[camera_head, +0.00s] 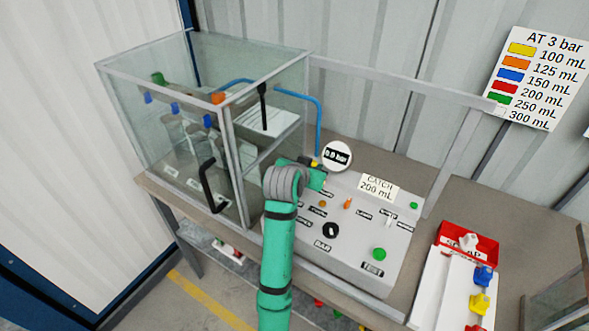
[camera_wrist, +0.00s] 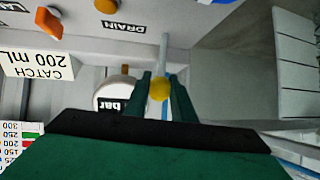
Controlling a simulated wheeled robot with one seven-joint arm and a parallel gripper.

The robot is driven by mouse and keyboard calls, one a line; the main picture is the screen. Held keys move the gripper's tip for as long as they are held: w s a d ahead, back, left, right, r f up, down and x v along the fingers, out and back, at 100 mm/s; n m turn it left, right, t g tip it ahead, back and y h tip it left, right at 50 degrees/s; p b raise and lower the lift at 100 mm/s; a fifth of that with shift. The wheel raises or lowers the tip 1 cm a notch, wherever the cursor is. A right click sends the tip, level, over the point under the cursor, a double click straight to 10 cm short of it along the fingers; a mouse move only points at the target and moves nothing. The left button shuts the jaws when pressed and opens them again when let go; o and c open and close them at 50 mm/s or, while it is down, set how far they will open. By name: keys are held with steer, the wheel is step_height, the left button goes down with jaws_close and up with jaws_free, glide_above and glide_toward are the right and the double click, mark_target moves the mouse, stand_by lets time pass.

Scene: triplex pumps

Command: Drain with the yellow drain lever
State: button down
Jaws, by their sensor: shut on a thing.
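The yellow drain lever is a thin pale rod with a yellow knob (camera_wrist: 160,88), in the middle of the wrist view. My gripper (camera_wrist: 161,92) is shut on it, with one green finger on each side of the knob. A black DRAIN label (camera_wrist: 124,26) is on the panel beside the rod. In the head view my gripper (camera_head: 316,172) is at the panel's back left, and a bit of yellow (camera_head: 314,163) shows at its tip. My wrist hides most of the lever there.
A glass cabinet (camera_head: 170,120) with a black handle stands close to the left of my arm. A round bar gauge (camera_head: 337,155) and a CATCH 200 mL sign (camera_head: 378,187) stand behind the panel (camera_head: 350,250). A red tray (camera_head: 468,240) is on the right.

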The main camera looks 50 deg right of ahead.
steer(key=shift+d, duration=0.1)
stand_by(0.5)
steer(key=c, duration=1.5)
jaws_free()
